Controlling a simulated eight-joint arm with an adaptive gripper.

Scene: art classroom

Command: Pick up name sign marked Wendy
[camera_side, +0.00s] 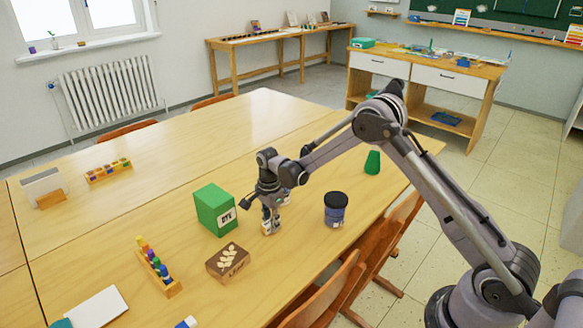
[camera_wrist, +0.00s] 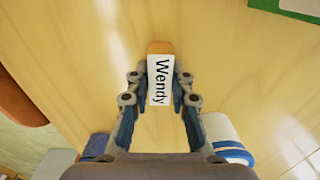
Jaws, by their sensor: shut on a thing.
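The name sign marked Wendy (camera_wrist: 160,82) is a white card with black letters on a wooden base, seen from above in the wrist view. My gripper (camera_wrist: 160,92) has a finger on each side of the sign and is shut on it. In the side view my gripper (camera_side: 270,222) points down at the table, and the sign (camera_side: 268,230) shows only as a small patch between the fingers. I cannot tell whether the sign touches the table.
A dark-lidded jar (camera_side: 336,209) stands to the right. The far table half (camera_side: 200,135) is mostly clear.

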